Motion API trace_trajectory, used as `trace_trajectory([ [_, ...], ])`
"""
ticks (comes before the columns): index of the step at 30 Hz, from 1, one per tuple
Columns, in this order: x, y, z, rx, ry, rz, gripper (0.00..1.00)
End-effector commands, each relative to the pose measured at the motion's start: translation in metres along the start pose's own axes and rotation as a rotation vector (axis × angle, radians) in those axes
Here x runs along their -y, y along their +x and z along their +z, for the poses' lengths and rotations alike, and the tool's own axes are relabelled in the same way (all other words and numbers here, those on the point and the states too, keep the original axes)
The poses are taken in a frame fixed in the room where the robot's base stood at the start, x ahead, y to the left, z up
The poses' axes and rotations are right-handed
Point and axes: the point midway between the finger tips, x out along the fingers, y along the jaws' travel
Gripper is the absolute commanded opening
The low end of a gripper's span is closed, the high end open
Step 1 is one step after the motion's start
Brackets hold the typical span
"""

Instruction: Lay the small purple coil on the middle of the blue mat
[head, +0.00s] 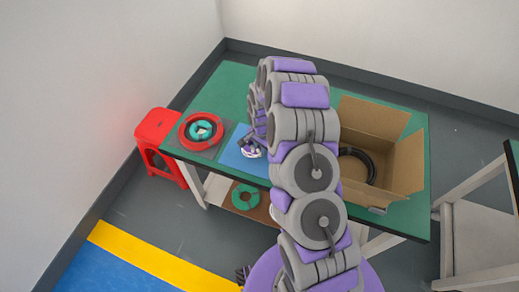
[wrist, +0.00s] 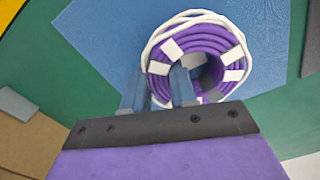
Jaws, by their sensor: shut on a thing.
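The small purple coil (wrist: 225,43), with white ties and a white outer loop, shows in the wrist view over the blue mat (wrist: 115,38). My gripper (wrist: 160,85) is shut on the near left side of the coil's ring. I cannot tell whether the coil touches the mat. In the head view the coil (head: 250,148) is small and partly hidden beside my arm, over the blue mat (head: 231,158), whose right part my arm covers.
On the green table (head: 232,85), a red coil (head: 187,133) around a teal one lies on a grey mat left of the blue mat. An open cardboard box (head: 405,160) with a black coil (head: 369,160) stands right. A red stool (head: 155,125) stands at the table's left end.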

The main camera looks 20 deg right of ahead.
Motion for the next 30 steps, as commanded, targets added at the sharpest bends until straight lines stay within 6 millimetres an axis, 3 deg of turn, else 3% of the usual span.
trace_trajectory([
  [8, 0.005, 0.000, 0.007, -0.010, -0.003, 0.007, 0.00],
  [9, 0.005, 0.001, 0.007, -0.010, -0.003, 0.007, 0.29],
  [16, 0.003, 0.001, 0.005, -0.007, -0.003, 0.004, 0.52],
  [26, 0.002, -0.001, 0.003, -0.004, -0.002, 0.003, 0.52],
  [30, 0.004, -0.011, 0.005, -0.008, -0.003, 0.004, 0.52],
])
